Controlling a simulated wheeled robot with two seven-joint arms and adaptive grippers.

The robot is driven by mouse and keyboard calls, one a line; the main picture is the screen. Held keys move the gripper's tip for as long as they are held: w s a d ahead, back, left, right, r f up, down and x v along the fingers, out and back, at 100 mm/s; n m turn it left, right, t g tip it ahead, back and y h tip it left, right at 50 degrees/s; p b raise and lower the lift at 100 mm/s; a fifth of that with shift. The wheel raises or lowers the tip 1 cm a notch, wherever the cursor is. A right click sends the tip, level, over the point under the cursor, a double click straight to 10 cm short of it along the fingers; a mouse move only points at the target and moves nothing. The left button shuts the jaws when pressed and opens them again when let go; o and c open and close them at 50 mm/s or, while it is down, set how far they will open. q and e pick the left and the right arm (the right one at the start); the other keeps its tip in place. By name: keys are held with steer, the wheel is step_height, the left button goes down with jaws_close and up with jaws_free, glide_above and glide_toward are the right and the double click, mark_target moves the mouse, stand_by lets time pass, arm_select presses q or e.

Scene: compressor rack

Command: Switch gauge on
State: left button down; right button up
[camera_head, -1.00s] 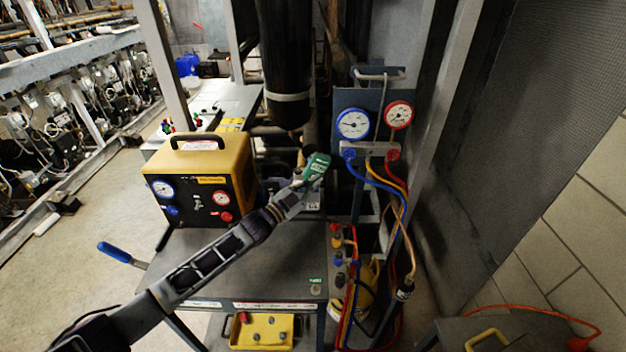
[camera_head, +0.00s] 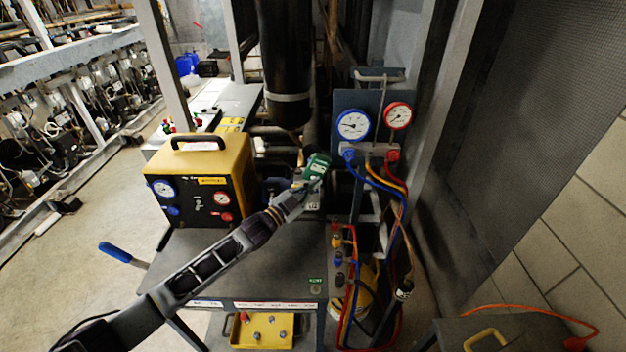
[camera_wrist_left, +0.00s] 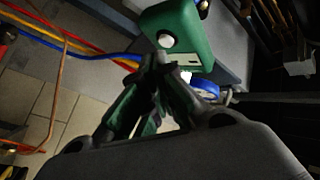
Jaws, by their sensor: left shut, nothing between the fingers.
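The gauge appears to be the small green box (camera_head: 318,166) at the end of my left arm in the head view, left of the dial manifold. In the left wrist view the green box (camera_wrist_left: 188,38) fills the top middle, with a round white button and a pale label strip on its face. My left gripper (camera_head: 303,184) is shut and empty. Its fingertips (camera_wrist_left: 158,62) meet just below the button in that view; I cannot tell whether they touch the box. The gauge's display does not show clearly. My right gripper is not in view.
A blue dial (camera_head: 353,125) and a red dial (camera_head: 397,115) sit on the manifold, with coloured hoses hanging below. A yellow and black machine (camera_head: 200,180) stands on the grey table (camera_head: 270,260). A black vertical cylinder (camera_head: 285,60) is behind the gauge.

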arm_select(q)
steer(key=s+p, duration=0.3)
steer(key=s, duration=0.3)
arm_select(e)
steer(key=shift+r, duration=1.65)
arm_select(q)
steer(key=shift+f, duration=0.1)
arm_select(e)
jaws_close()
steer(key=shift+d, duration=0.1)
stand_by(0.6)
arm_select(q)
steer(key=shift+f, duration=0.15)
